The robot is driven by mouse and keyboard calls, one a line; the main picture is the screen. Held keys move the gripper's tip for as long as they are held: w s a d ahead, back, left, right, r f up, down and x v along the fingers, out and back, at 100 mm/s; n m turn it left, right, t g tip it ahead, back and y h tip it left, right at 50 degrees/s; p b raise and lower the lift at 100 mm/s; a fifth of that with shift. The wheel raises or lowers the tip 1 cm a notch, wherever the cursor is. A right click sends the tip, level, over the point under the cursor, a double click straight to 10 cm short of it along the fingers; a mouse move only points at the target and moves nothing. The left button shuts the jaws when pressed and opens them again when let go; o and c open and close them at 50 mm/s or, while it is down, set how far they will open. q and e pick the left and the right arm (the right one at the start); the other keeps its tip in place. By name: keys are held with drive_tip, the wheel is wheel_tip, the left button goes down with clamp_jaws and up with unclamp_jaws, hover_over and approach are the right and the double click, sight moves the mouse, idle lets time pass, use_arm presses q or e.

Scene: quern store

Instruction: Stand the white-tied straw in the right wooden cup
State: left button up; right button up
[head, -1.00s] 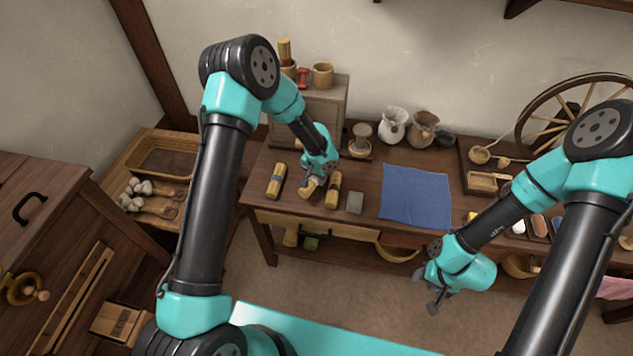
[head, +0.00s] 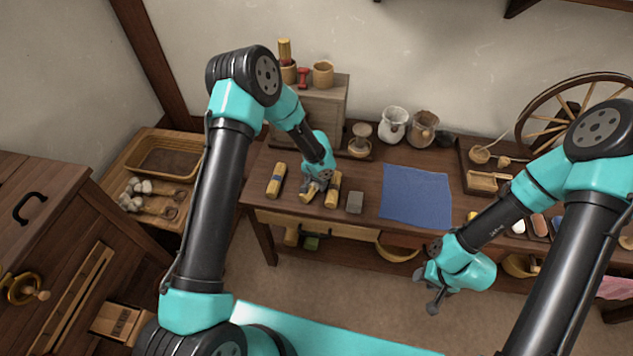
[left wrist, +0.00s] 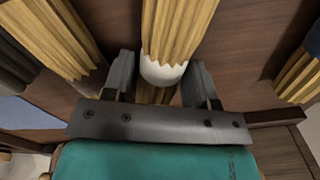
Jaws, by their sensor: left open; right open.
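The white-tied straw (head: 306,194) lies on the table between two other straw bundles. In the left wrist view its white tie (left wrist: 163,71) shows between my fingers. My left gripper (head: 316,184) is open and low over this straw, with one finger on each side; I cannot tell whether they touch it. The right wooden cup (head: 323,75) stands upright on the small grey-brown cabinet (head: 312,107) at the back and looks empty. The left wooden cup (head: 288,74) holds an upright straw bundle (head: 284,50). My right gripper (head: 435,298) is open and empty, in front of the table.
A blue-tied straw (head: 276,181) lies to the left and a dark-tied straw (head: 333,189) close to the right. A grey block (head: 355,203) and blue cloth (head: 415,196) lie further right. A red spool-like thing (head: 303,77) stands between the cups.

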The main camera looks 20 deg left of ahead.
use_arm(q)
drive_tip(key=shift+r, duration=0.1)
wheel_tip(320, 180, up, 12)
idle(0.5)
idle(0.4)
drive_tip(key=s+a+f+n+h, duration=0.1)
drive_tip(key=s+f, duration=0.3)
drive_tip(key=s, duration=0.4)
drive_tip(key=s+a+f+n+h, duration=0.1)
drive_tip(key=s+a+f+n, duration=0.1)
drive_tip(key=s, duration=0.7)
drive_tip(key=s+a+f+n+h, duration=0.1)
drive_tip(key=s+a+f+n, duration=0.1)
drive_tip(key=s+f, duration=0.3)
drive_tip(key=s, duration=0.4)
drive_tip(key=shift+s+a+f+n+t+h, duration=0.25)
drive_tip(key=shift+f+n+t+h, duration=0.05)
drive_tip(key=shift+f+t+h, duration=0.1)
